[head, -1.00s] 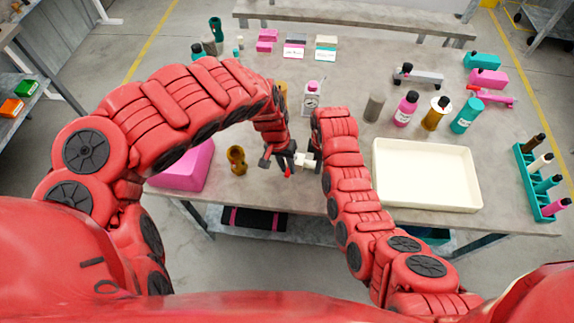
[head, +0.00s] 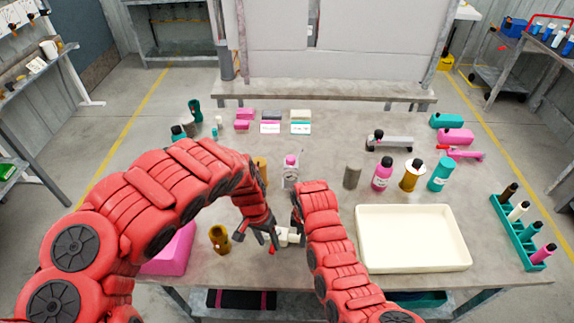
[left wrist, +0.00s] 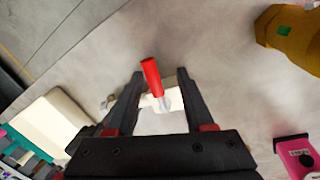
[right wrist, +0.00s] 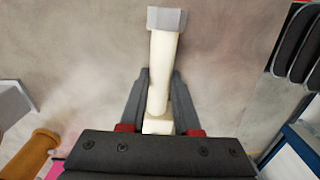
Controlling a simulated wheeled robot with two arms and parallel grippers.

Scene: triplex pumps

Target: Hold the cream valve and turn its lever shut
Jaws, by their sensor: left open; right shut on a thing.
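The cream valve (head: 288,237) is near the front middle of the table, between my two grippers. My right gripper (right wrist: 161,85) is shut on the valve's cream body (right wrist: 166,55), which sticks out past its fingertips to a greyish end. My left gripper (left wrist: 160,84) is open, with its fingers on either side of the red lever (left wrist: 151,76) and a pale part of the valve. Whether the fingers touch the lever I cannot tell. In the head view the lever shows as a small red spot below the left gripper (head: 262,238); the arms partly hide the valve.
A brass-coloured fitting (head: 220,238) stands left of the grippers, near a pink block (head: 172,252). A cream tray (head: 412,262) lies to the right. Bottles, including a pink one (head: 382,175), stand behind it. A teal rack (head: 518,235) is at the right edge.

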